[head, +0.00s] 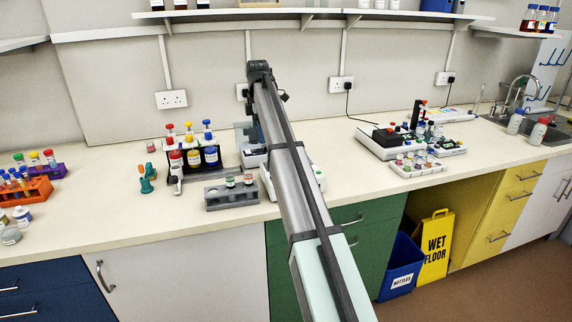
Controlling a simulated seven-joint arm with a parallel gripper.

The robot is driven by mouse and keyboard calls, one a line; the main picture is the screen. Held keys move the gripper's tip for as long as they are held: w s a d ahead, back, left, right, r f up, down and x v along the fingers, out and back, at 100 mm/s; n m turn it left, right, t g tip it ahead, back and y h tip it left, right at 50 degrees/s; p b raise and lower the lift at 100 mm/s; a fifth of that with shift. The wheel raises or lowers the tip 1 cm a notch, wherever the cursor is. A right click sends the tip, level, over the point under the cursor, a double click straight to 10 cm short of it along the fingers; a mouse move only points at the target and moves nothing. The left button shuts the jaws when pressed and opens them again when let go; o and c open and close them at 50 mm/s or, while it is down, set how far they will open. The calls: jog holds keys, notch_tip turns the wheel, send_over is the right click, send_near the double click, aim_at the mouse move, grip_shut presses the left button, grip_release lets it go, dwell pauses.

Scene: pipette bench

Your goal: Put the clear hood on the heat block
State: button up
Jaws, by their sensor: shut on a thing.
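My arm reaches away across the bench, and its dark wrist (259,72) is above the back of the counter. My gripper (257,128) is below it, mostly hidden behind my own arm. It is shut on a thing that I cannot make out. I cannot clearly pick out the clear hood. A white device (266,181) stands under my arm, largely covered by it. Another white device with a black block (389,140) stands on the counter to the right. I cannot tell which of them is the heat block.
Left of my arm stand a black rack with coloured bottles (192,158), a grey rack (231,196) and green pieces (147,178). An orange rack (27,191) is at far left. A tray of small vials (417,169) is to the right. A shelf (300,13) runs above.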

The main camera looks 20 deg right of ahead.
jog(key=d, duration=0.9)
jog(key=shift+s+d+r, duration=0.15)
jog(key=shift+s+d, duration=0.1)
jog(key=shift+s, duration=0.15)
notch_tip(320, 180, down, 9)
jog(key=shift+f, duration=0.2)
jog(key=shift+f, duration=0.2)
jog(key=o, duration=0.9)
jog(key=shift+o, duration=0.2)
notch_tip(320, 180, up, 12)
jog(key=shift+r, duration=0.2)
